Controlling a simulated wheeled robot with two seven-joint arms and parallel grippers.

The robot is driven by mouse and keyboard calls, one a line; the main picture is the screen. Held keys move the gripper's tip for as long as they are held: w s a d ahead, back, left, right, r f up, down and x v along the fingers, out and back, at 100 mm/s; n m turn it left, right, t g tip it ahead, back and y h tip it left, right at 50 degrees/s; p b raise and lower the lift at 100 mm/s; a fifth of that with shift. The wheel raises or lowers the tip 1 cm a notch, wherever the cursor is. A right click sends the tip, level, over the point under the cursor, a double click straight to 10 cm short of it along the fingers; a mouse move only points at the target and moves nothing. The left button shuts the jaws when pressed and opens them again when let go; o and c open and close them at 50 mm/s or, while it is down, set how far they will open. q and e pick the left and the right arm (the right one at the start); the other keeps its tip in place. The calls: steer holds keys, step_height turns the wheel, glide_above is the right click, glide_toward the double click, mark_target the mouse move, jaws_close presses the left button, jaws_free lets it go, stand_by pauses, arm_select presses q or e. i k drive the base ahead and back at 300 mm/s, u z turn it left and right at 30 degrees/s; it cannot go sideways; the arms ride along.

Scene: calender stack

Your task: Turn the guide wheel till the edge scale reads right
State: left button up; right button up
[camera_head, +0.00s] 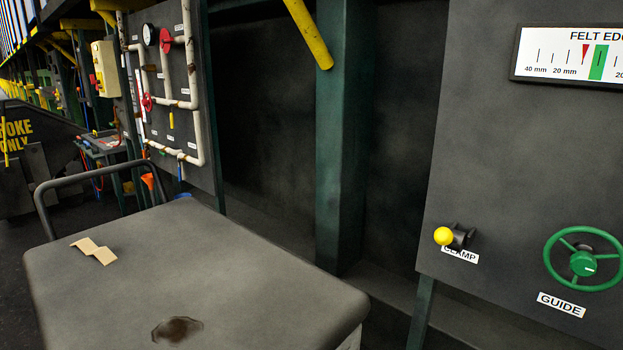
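The green guide wheel (583,260) is on the dark panel at the right, with its right side close to the picture's edge. A "GUIDE" label (561,305) is below it. The felt edge scale (570,56) is above the wheel, cut off at the right. Its red pointer (586,51) is just left of the green band (598,62), outside it. A clamp lever with a yellow knob (443,236) sticks out left of the wheel, above its "CLAMP" label. Neither of my grippers is in view.
A grey cart (190,265) with a handle stands in front at the left. It bears a folded piece of cardboard (94,251) and a dark stain. Behind it is a panel with white pipes (198,110) and red valves. A green post (342,150) stands in the middle.

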mark_target(582, 263)
steer(key=z, duration=1.4)
